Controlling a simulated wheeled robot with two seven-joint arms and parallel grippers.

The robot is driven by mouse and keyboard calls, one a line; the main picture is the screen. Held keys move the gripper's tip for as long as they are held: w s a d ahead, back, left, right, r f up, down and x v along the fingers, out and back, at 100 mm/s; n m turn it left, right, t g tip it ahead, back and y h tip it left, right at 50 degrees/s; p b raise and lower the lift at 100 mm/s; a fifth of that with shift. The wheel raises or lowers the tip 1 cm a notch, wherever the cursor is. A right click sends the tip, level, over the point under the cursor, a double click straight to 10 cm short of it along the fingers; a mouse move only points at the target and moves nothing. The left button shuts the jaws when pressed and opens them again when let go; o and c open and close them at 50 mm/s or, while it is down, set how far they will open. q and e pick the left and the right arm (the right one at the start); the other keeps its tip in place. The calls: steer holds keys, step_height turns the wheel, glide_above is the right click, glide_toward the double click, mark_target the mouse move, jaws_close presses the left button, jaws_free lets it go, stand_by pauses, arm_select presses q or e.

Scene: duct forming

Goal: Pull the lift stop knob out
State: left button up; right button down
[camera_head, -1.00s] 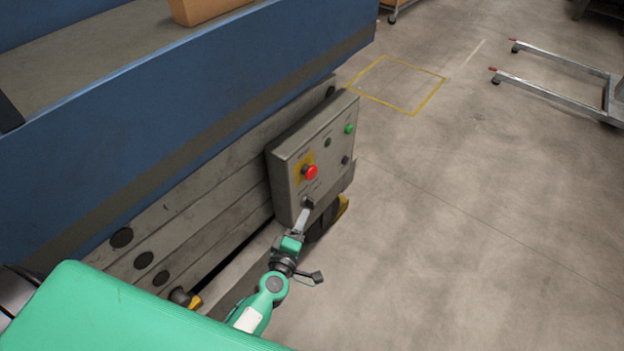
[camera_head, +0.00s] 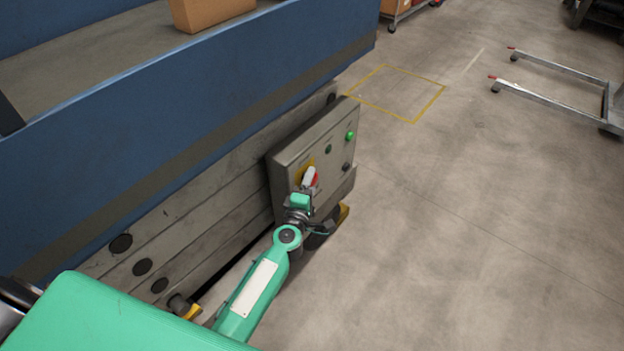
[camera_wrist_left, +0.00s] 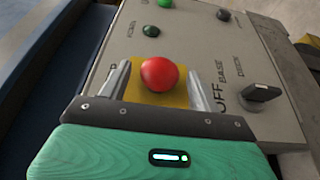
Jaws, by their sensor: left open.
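The red lift stop knob (camera_wrist_left: 159,74) sits on a yellow square on the grey control box (camera_head: 290,160). In the head view the knob (camera_head: 315,180) is partly hidden by my left gripper (camera_head: 310,176). In the left wrist view my left gripper (camera_wrist_left: 158,85) is open, with one finger on each side of the knob. A gap shows between the knob and each finger. How deep the fingertips reach along the knob is hard to tell. My right gripper is not in view.
The box also carries a green button (camera_head: 351,136), a dark green button (camera_head: 328,149) and a black rotary switch (camera_wrist_left: 261,92). A blue lift platform (camera_head: 180,110) stands behind it. The floor to the right is open, with a metal cart frame (camera_head: 560,95) farther off.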

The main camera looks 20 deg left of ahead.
arm_select(q)
steer(key=shift+w, duration=1.2)
steer(key=shift+c, duration=0.4)
steer(key=c, duration=1.3)
steer(key=shift+s+d, duration=0.15)
steer(key=shift+d, duration=0.15)
steer(key=shift+s+d, duration=0.15)
steer(key=shift+d, duration=0.25)
steer(key=o, duration=1.1)
steer(key=shift+f, duration=0.1)
steer(key=shift+o, duration=1.4)
steer(key=shift+d, duration=0.1)
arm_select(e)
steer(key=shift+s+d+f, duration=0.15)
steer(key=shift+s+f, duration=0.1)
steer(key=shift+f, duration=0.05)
